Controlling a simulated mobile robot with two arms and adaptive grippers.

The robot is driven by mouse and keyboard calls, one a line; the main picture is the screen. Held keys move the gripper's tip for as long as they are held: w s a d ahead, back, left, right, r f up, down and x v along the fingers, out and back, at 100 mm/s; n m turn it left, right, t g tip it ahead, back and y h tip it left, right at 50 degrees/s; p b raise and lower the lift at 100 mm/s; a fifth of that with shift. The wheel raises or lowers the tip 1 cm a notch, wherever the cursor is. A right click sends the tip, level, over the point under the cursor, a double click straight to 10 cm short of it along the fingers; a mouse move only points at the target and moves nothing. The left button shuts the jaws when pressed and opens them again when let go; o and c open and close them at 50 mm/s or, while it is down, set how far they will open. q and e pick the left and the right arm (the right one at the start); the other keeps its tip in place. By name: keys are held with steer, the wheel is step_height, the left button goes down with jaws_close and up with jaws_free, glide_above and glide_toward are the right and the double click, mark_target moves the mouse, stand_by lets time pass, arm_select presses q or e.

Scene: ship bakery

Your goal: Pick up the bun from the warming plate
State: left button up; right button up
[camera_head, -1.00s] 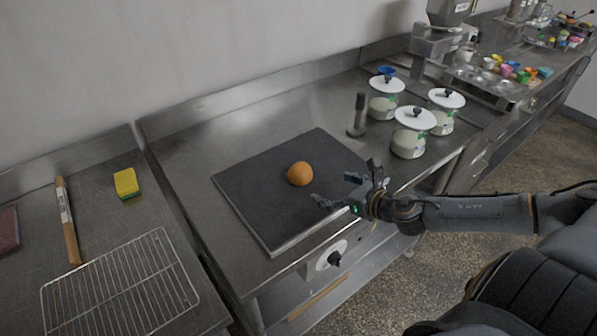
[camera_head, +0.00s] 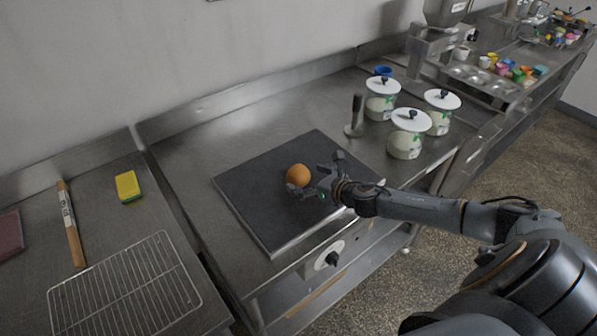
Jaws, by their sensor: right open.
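My right gripper (camera_head: 312,178) comes in from the right, low over the plate. It is open, with one finger at the bun's near side and the other to the right of the bun. The near finger covers a little of the bun's lower edge; I cannot tell whether it touches. My left gripper is not in view.
Several white-lidded pots (camera_head: 407,135) and an upright grey-handled tool (camera_head: 355,117) stand behind and right of the plate. A wire rack (camera_head: 125,290), a yellow sponge (camera_head: 128,186) and a wooden-handled tool (camera_head: 70,225) lie on the left counter. A knob (camera_head: 331,259) sits on the counter's front.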

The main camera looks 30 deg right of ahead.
steer(key=shift+x, duration=1.15)
steer(key=shift+s, duration=0.1)
steer(key=c, duration=1.2)
steer(key=shift+c, duration=0.2)
steer(key=shift+r, duration=0.15)
